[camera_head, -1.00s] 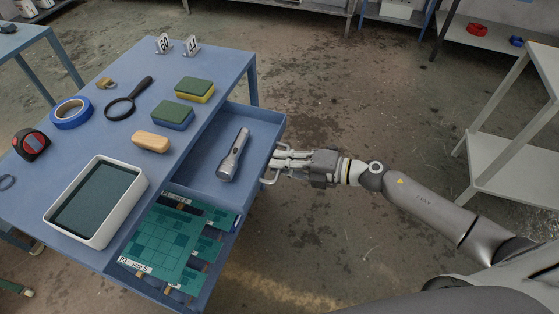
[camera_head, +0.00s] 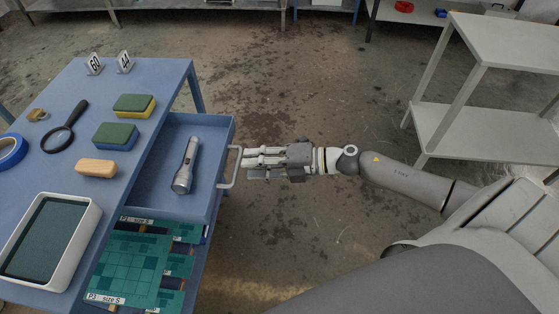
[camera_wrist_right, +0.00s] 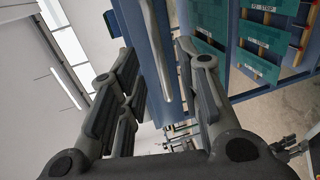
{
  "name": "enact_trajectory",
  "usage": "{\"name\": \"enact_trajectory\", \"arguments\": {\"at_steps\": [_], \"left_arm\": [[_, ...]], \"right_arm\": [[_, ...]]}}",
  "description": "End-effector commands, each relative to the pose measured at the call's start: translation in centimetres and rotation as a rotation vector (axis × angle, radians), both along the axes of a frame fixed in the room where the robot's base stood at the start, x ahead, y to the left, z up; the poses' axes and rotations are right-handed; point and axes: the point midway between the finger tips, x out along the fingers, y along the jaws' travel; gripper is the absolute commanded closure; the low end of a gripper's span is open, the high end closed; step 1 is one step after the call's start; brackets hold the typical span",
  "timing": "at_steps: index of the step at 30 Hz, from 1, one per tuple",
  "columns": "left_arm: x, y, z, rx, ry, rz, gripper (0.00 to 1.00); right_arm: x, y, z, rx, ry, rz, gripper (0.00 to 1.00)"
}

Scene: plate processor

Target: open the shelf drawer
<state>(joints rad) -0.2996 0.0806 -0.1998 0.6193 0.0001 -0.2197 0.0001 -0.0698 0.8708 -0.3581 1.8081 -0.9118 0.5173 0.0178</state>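The blue shelf drawer (camera_head: 208,200) is pulled out from the right side of the blue table, and a silver flashlight (camera_head: 186,165) lies inside. Its pale bar handle (camera_head: 235,167) is on the drawer's right front. My right gripper (camera_head: 246,162) is just right of the handle, pointing left at it. In the right wrist view, the fingers of my right gripper (camera_wrist_right: 155,60) are spread, with the handle (camera_wrist_right: 158,50) seen between or just beyond them; I cannot tell whether they touch it. My left gripper is not in view.
On the blue table (camera_head: 75,185) are sponges (camera_head: 115,135), a magnifying glass (camera_head: 58,138), blue tape (camera_head: 10,150) and a white tray (camera_head: 82,235). Green boards (camera_head: 130,270) lie below the drawer. A white shelf unit (camera_head: 480,100) stands right. The floor between is free.

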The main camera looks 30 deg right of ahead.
Motion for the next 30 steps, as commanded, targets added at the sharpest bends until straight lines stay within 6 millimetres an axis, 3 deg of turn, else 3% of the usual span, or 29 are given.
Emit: {"name": "enact_trajectory", "arguments": {"at_steps": [12,30], "left_arm": [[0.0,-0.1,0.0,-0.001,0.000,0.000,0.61],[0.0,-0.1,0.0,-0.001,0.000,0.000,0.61]], "right_arm": [[-3.4,-4.7,1.1,-0.001,0.003,-0.001,0.68],[-4.1,-5.6,1.4,0.000,0.000,0.000,0.68]]}}
